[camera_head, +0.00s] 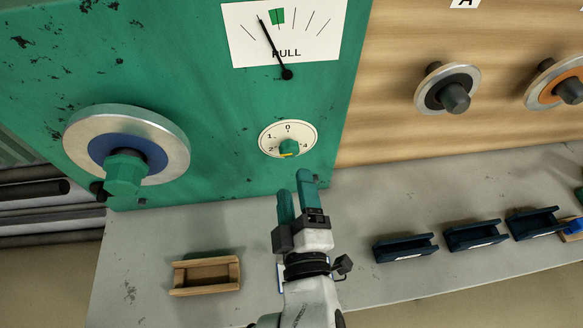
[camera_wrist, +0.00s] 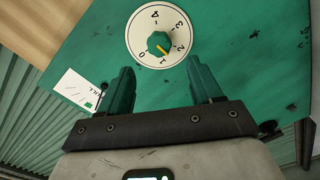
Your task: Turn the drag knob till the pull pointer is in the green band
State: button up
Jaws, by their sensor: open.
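The drag knob (camera_head: 289,148) is a small green knob on a round white numbered dial on the green panel. My gripper (camera_head: 296,184) is open and empty, just below the dial. In the wrist view its fingers (camera_wrist: 160,66) stand either side of the knob's line, apart from it.
A large metal reel with a green hub (camera_head: 123,173) projects from the panel at left. A wooden tray (camera_head: 206,275) and several dark blue trays (camera_head: 405,248) lie on the grey bench (camera_head: 150,240). Two smaller reels (camera_head: 448,88) (camera_head: 558,84) are on the wooden board at right.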

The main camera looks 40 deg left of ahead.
jog(key=shift+v, duration=1.4)
jog(key=w+d+f+m+g+h, duration=0.15)
jog(key=d+f+m+h, duration=0.25)
jog(key=d, duration=0.5)
jog(key=w+d+f+m+h, duration=0.3)
jog(key=d+f+m+h, duration=0.15)
jog(key=d, duration=0.45)
jog(key=w+d+f+m+g+h, duration=0.1)
jog(key=w+d+f+m+h, duration=0.15)
jog(key=d+f+m, duration=0.45)
jog(key=s+d+f+m+g+h, duration=0.2)
jog(key=s+d+m+g, duration=0.5)
jog(key=s+d, duration=1)
jog(key=shift+d+f+g+h, duration=0.4)
jog(key=shift+d+f+g, duration=0.25)
jog(key=shift+f, duration=0.2)
jog(key=shift+s+a, duration=0.1)
